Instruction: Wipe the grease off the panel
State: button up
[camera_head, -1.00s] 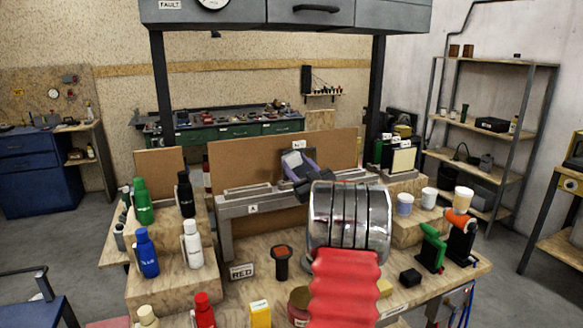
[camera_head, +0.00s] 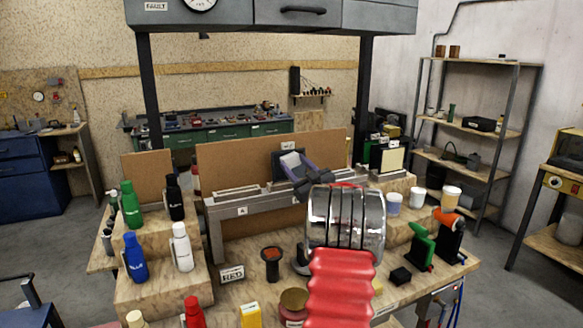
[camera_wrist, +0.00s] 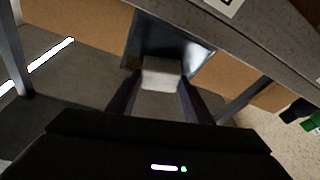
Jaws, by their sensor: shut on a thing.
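My gripper (camera_head: 297,168) has its two dark fingers closed on a pale, whitish block-like wiping pad (camera_head: 290,159). In the wrist view the pad (camera_wrist: 161,72) sits between the fingertips (camera_wrist: 160,95), its far face against or very near a dark panel (camera_wrist: 150,42). I cannot tell if they touch. The panel (camera_head: 279,171) stands upright behind the pad in the head view, partly hidden by pad and gripper. A paler bluish sheen (camera_wrist: 198,54) shows on its right part; I cannot tell whether it is grease or reflection.
A grey frame (camera_head: 225,207) marked A crosses the bench before a brown board (camera_head: 235,165). Bottles, including a blue one (camera_head: 135,258), stand left. White tubs (camera_head: 419,198) and a green-handled tool (camera_head: 423,245) stand right. The middle bench top holds several small items.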

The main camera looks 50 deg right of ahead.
jog(key=shift+s+d, duration=0.3)
jog(key=shift+d, duration=0.25)
jog(key=shift+s+d, duration=0.3)
jog(key=shift+d, duration=0.2)
jog(key=shift+s+d, duration=0.1)
jog(key=shift+d, duration=0.05)
jog(key=shift+s+d, duration=0.5)
jog(key=shift+d, duration=0.25)
jog(key=shift+s+d, duration=0.45)
jog(key=shift+d, duration=0.3)
jog(key=s+a, duration=0.3)
jog(key=s, duration=0.2)
jog(key=shift+r, duration=0.45)
jog(key=shift+s+a, duration=0.1)
jog(key=shift+s, duration=0.05)
jog(key=shift+s+a+r, duration=0.15)
jog(key=shift+s+a, duration=0.2)
jog(key=shift+s, duration=0.25)
jog(key=shift+s+a+r, duration=0.1)
jog(key=shift+s+a, duration=0.25)
jog(key=shift+s, duration=0.25)
